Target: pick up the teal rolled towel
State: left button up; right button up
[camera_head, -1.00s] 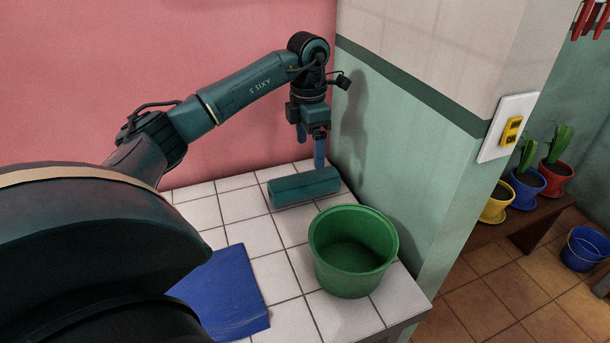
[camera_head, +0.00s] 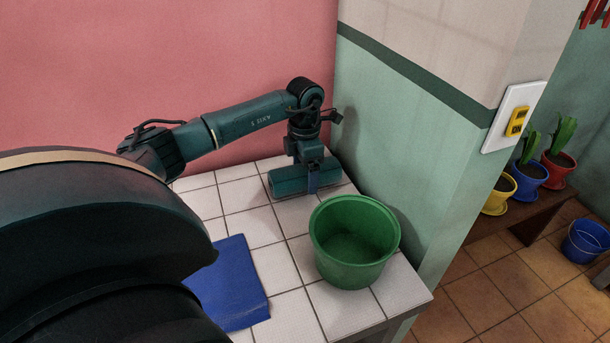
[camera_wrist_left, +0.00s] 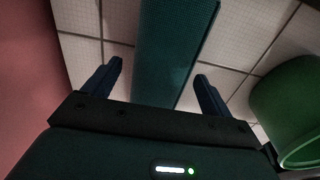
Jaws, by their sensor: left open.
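The teal rolled towel (camera_head: 287,182) lies on the white tiled counter near the wall corner in the head view. My left gripper (camera_head: 310,182) is lowered over it, with one finger showing in front of the towel's near side. In the left wrist view the towel (camera_wrist_left: 172,50) runs between the two spread fingers of the left gripper (camera_wrist_left: 158,80), with a gap on each side. The gripper is open and not closed on the towel. The far finger is hidden in the head view. My right gripper is not in view.
A green bucket (camera_head: 354,269) stands close in front of the towel, and its side shows in the wrist view (camera_wrist_left: 275,95). A folded blue cloth (camera_head: 228,285) lies nearer on the tiled counter (camera_head: 250,228). Pink and green walls bound the back and right.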

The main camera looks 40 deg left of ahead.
pick_arm(q)
jog(key=shift+f, duration=0.85)
jog(key=shift+c, duration=0.4)
jog(key=c, duration=1.1)
